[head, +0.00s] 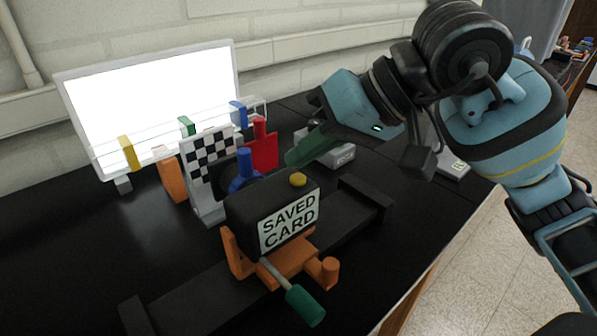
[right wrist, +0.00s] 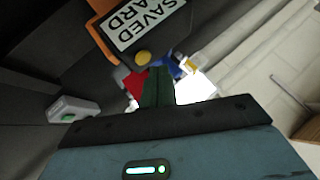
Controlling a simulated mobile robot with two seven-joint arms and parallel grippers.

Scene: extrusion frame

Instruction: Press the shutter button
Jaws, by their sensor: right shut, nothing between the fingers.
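The shutter button is a round yellow button (head: 298,180) on top of a black camera box (head: 245,208) with a white label reading "SAVED CARD". The button also shows in the right wrist view (right wrist: 143,57), just beyond the fingertips. My right gripper (head: 292,158) is shut and empty, its green fingers slightly behind and above the button, apart from it as far as I can see. In the right wrist view the shut fingers (right wrist: 157,80) point toward the button and the label (right wrist: 145,22). My left gripper is not in view.
The camera sits on an orange mount (head: 290,262) with a green-handled lever (head: 305,305), on a black rail (head: 185,300). A checkered board (head: 209,155), a red plate (head: 263,150) and a bright white panel (head: 150,95) stand behind. A grey box (head: 335,155) lies behind my gripper.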

